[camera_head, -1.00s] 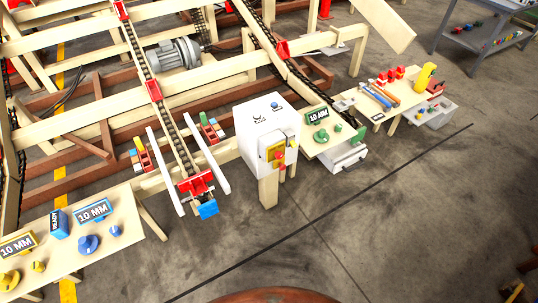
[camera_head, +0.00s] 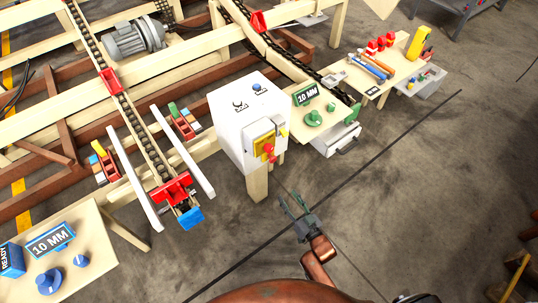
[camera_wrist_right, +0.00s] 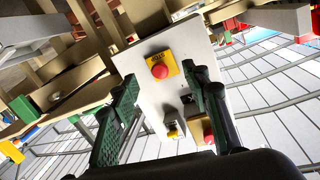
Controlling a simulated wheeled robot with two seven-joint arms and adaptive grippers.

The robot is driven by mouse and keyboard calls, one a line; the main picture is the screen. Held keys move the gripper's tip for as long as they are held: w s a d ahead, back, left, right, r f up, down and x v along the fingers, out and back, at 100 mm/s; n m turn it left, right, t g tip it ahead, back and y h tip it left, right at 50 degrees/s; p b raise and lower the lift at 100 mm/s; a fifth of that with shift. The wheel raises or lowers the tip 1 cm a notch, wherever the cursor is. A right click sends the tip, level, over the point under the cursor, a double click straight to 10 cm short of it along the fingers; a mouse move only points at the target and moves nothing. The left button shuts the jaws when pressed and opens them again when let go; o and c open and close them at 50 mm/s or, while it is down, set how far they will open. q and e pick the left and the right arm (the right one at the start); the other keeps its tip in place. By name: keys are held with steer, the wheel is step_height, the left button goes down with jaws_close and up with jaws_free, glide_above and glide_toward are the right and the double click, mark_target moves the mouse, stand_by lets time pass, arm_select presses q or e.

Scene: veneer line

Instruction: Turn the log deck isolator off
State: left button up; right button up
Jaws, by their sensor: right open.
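The white control box (camera_head: 240,118) stands on a wooden post in the middle of the head view. Its front carries a yellow plate (camera_head: 262,144) with a red handle (camera_head: 270,152), which looks like the isolator. My right gripper (camera_head: 295,200) is open and empty, below and right of the box, clear of it. In the right wrist view, its green-padded fingers (camera_wrist_right: 165,85) frame the white box (camera_wrist_right: 148,105). A red knob on a yellow plate (camera_wrist_right: 162,68) shows between them; a partly hidden red and yellow part (camera_wrist_right: 207,132) is lower right. My left gripper is out of view.
A bench (camera_head: 301,131) with a green 10 MM sign and green knobs adjoins the box on the right. The chain conveyor (camera_head: 145,135) with red and blue end parts is on the left. Open floor (camera_head: 400,190) lies right of my right gripper.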

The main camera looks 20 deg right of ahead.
mark_target(271, 151)
steer(key=w+a+r+t+y+b, duration=0.25)
steer(key=r+t, duration=0.25)
steer(key=r, duration=1.3)
steer(key=shift+n, duration=0.3)
steer(key=b+x, duration=0.1)
steer(key=x, duration=0.6)
steer(key=shift+w+a+r, duration=0.1)
steer(key=shift+w+a, duration=0.05)
steer(key=shift+w, duration=0.05)
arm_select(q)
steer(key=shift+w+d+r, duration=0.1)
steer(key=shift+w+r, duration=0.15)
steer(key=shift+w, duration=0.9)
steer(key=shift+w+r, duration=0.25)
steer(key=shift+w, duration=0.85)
arm_select(e)
steer(key=shift+w+a+r, duration=0.1)
steer(key=shift+w+r, duration=0.15)
steer(key=shift+w, duration=0.25)
steer(key=shift+c, duration=0.7)
steer(key=c, duration=1)
